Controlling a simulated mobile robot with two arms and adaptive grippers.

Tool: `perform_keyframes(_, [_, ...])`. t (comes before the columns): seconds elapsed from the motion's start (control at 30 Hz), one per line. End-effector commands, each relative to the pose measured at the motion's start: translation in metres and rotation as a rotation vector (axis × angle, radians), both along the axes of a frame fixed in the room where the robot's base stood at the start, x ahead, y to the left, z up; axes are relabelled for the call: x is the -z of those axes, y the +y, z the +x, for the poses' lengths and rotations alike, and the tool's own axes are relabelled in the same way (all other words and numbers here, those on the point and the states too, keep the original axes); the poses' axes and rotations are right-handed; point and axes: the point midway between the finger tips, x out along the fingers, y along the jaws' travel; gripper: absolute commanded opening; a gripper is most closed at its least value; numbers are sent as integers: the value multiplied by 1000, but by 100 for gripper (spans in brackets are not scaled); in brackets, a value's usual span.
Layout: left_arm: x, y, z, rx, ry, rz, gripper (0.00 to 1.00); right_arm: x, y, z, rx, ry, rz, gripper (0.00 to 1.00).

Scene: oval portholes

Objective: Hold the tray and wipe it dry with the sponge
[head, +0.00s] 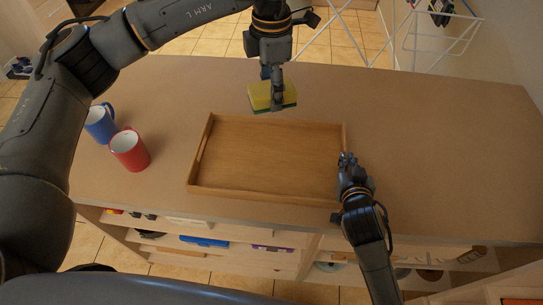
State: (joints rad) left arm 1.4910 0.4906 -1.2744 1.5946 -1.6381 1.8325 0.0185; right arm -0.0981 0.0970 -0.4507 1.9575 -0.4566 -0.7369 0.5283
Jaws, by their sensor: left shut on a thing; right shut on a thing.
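A wooden tray (265,157) with raised sides lies flat on the brown counter. My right gripper (347,160) is shut on the tray's right side. My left gripper (277,104) is shut on a yellow sponge (261,96) with a green underside, beyond the tray's far edge. The sponge appears apart from the tray floor; whether it touches the counter I cannot tell. No water shows clearly on the tray.
A red mug (129,150) and a blue mug (100,124) stand left of the tray on the counter (440,150). The counter is clear to the right. Shelves with several items lie below its near edge. A white drying rack (440,40) stands behind it.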

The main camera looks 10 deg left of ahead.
Motion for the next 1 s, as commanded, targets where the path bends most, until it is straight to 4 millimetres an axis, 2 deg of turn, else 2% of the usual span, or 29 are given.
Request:
perform_keyframes(0.37, [-3, 0, 0, -1, 1, 0, 34, 0, 0, 0, 0, 1, 0, 0])
perform_keyframes(0.4, [-3, 0, 0, -1, 1, 0, 34, 0, 0, 0, 0, 1, 0, 12])
perform_keyframes(0.5, [-3, 0, 0, -1, 1, 0, 34, 0, 0, 0, 0, 1, 0, 32])
perform_keyframes(0.53, [-3, 0, 0, -1, 1, 0, 34, 0, 0, 0, 0, 1, 0, 34])
perform_keyframes(0.83, [-2, 0, 0, -1, 1, 0, 34, 0, 0, -2, 0, 1, 0, 34])
perform_keyframes(1.0, [-2, 0, 0, -1, 1, 0, 34, -6, -2, -19, 0, 2, 2, 34])
